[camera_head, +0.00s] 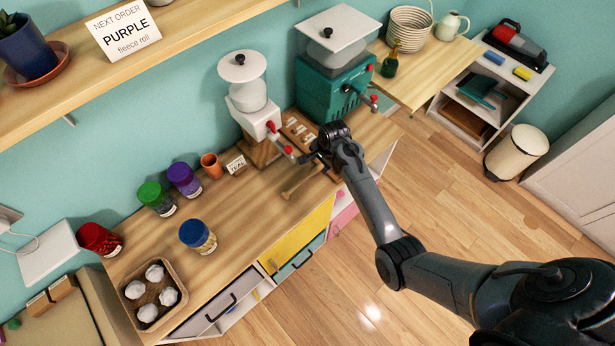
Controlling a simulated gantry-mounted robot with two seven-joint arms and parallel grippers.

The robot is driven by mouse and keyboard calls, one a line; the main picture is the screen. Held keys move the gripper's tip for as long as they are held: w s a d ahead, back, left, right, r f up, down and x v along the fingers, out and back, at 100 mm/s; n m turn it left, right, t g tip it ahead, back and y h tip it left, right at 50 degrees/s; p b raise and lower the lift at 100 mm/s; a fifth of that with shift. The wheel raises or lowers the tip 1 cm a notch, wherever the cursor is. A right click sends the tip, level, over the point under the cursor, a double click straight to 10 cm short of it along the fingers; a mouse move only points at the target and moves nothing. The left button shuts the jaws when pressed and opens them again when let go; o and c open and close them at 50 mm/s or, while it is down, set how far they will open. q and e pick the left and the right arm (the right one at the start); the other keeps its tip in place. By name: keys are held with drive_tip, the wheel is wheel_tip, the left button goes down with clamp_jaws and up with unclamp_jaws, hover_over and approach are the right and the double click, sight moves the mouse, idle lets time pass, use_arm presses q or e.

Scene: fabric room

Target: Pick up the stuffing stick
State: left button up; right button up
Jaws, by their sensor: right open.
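The stuffing stick appears to be the light wooden stick (303,182) lying on the wooden counter (258,218), in front of the white machine. Its near end looks wider, and its far end runs up toward my right gripper. My right gripper (314,163) is open, just above the counter at the stick's far end. Whether the fingers touch the stick cannot be made out. My left gripper is not in view.
A white machine (248,95) and a teal machine (332,88) with red-knobbed handles stand close behind the gripper. Several lidded jars and a wooden tray (133,287) of white balls sit to the left. The counter's middle is mostly clear.

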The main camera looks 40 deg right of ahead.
sight(317, 168)
drive_tip(key=shift+x, duration=2.55)
drive_tip(key=shift+a, duration=0.1)
clamp_jaws()
